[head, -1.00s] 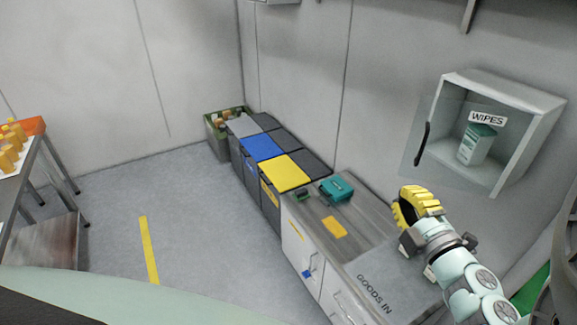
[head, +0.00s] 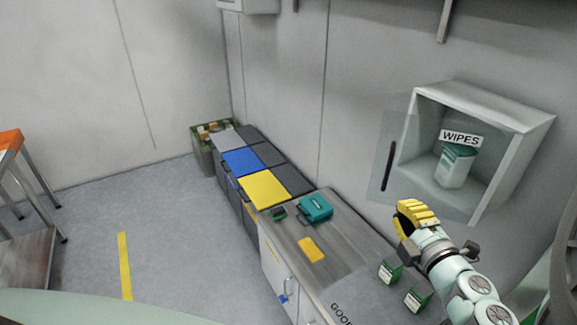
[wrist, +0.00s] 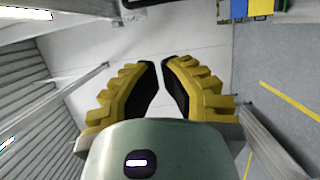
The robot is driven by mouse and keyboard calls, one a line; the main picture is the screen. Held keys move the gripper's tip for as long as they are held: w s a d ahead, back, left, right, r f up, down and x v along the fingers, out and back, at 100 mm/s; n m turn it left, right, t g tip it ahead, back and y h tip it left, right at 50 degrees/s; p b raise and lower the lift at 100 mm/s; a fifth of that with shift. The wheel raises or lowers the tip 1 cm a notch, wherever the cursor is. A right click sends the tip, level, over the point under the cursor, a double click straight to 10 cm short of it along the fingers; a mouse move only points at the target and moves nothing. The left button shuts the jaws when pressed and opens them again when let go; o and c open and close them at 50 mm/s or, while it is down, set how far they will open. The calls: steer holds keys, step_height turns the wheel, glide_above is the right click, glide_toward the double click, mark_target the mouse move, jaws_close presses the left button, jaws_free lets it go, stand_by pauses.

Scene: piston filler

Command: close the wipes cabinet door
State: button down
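The wipes cabinet (head: 515,160) hangs on the wall at the right of the head view. Its clear door (head: 412,150) stands open, reaching out past the cabinet's left side. A dark upright handle (head: 388,166) is on its left edge. A white and green wipes tub (head: 455,167) stands inside, behind the WIPES label (head: 461,138). My gripper (head: 404,217) shows below the door and handle, apart from the handle; contact with the panel cannot be told. In the wrist view its yellow fingers (wrist: 160,66) have a narrow empty gap. The cabinet is not recognizable there.
Below is a counter (head: 345,258) with a teal case (head: 315,209), a yellow card (head: 312,249) and two small green-and-white boxes (head: 390,271). Lidded bins (head: 265,188) stand beyond it. The floor (head: 170,225) at left is open, with a table (head: 30,190) at the edge.

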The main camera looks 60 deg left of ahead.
mark_target(386, 175)
steer(key=shift+w+d+p+x, duration=0.15)
steer(key=shift+w+p+x, duration=0.2)
steer(key=shift+p+x, duration=1.3)
steer(key=shift+w+d+p+x, duration=0.15)
steer(key=shift+w+p+x, duration=0.45)
steer(key=shift+x, duration=1.85)
steer(key=shift+w+d+p+x, duration=0.1)
steer(key=shift+p+x, duration=1.3)
steer(key=shift+x, duration=0.65)
